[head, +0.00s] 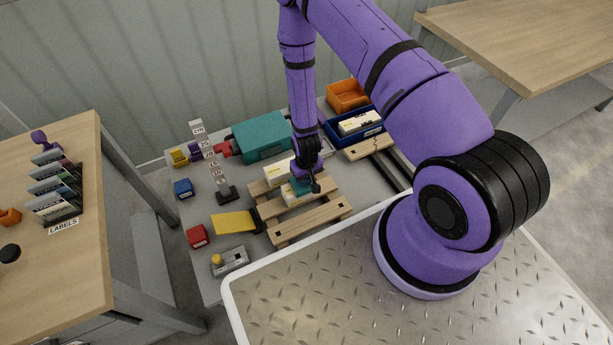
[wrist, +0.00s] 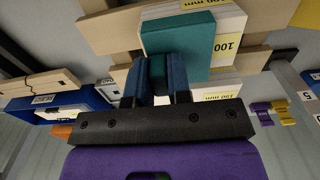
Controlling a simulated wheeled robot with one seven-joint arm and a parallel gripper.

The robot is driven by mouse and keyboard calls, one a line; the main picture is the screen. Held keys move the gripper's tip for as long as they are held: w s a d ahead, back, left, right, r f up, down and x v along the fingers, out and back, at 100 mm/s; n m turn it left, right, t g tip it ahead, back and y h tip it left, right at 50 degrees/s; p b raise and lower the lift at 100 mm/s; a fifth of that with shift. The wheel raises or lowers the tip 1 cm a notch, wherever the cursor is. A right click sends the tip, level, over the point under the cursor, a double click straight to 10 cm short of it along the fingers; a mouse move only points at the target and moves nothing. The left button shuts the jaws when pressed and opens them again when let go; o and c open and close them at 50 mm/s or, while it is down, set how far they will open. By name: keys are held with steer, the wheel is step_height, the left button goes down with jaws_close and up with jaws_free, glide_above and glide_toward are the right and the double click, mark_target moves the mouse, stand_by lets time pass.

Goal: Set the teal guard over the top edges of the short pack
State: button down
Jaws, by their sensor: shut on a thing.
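The teal guard (wrist: 185,42) is held by its raised teal tab between the dark blue fingers of my gripper (wrist: 159,82). In the wrist view it lies over part of a cream pack marked 100 (wrist: 229,34), the short pack, whose right end and far edge show past it. I cannot tell whether the guard rests fully on the pack. In the head view my gripper (head: 305,181) is low over the wooden pallet, partly hiding the guard (head: 299,187) and the short pack (head: 292,199). A second cream pack, marked 150 mm (wrist: 228,88), lies beside it.
The slatted wooden pallet (head: 313,219) stands on a grey table. A height post (head: 211,163), a yellow ramp-like piece (head: 234,223) and a large teal box (head: 259,139) stand around it. A blue bin (head: 372,132) holding a cream pack and an orange bin (head: 347,93) are behind right.

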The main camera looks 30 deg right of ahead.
steer(key=shift+f, duration=0.5)
steer(key=c, duration=1)
jaws_free()
step_height(320, 180, up, 11)
steer(key=shift+f, duration=0.1)
